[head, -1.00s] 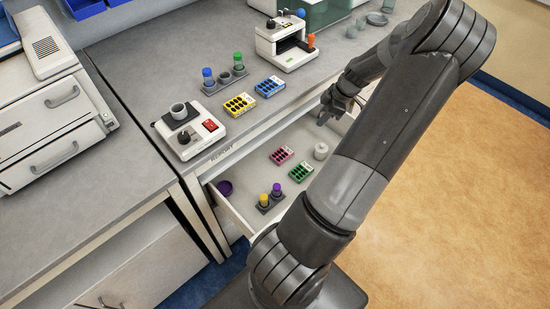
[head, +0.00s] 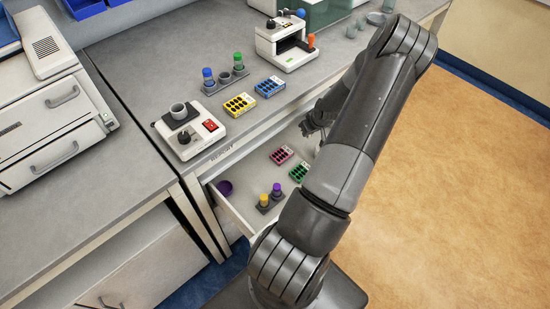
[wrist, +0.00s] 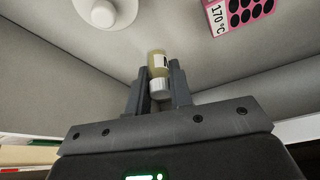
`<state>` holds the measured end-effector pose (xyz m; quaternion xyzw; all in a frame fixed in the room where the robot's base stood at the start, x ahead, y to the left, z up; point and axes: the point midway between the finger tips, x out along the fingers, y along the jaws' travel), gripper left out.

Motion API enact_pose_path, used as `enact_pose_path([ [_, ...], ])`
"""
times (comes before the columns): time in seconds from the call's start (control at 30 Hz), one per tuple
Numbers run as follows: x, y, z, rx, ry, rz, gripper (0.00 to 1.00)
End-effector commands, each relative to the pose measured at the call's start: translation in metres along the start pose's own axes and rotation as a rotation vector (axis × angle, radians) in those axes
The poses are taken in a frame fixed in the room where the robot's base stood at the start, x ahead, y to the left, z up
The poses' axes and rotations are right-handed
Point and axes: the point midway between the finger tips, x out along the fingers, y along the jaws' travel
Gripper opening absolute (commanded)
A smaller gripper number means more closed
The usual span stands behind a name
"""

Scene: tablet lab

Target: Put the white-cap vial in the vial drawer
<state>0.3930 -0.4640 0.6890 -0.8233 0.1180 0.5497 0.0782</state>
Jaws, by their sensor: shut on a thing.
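The white-cap vial (wrist: 157,64) is between the two fingers of my gripper (wrist: 160,80) in the wrist view. Its white cap is on the side nearer the wrist camera and its yellowish body points away. My gripper is shut on it, over the inside of the open drawer (head: 228,210). In the head view my gripper (head: 311,123) is partly hidden by my arm, at the back right of the drawer, and the vial cannot be made out. Whether the vial touches the drawer floor is unclear.
A white round object (wrist: 104,12) is near my gripper. The counter (head: 140,80) is above.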

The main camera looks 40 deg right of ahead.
Motion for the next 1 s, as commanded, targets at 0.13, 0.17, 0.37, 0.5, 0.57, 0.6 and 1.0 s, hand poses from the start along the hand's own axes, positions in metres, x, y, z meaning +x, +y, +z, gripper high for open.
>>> enact_pose_path([
  [0.13,0.015,-0.001,-0.001,0.100,-0.002,0.043,0.00],
  [0.17,0.018,-0.001,-0.001,0.119,-0.002,0.052,0.00],
  [0.37,0.031,0.001,0.000,0.227,-0.002,0.094,0.00],
  [0.5,0.036,0.002,0.000,0.267,-0.001,0.110,0.00],
  [0.57,0.037,0.002,0.000,0.277,-0.001,0.114,0.00],
  [0.6,0.039,0.003,0.001,0.281,-0.001,0.115,0.00],
  [1.0,0.065,0.003,0.012,0.282,-0.001,0.116,0.00],
])
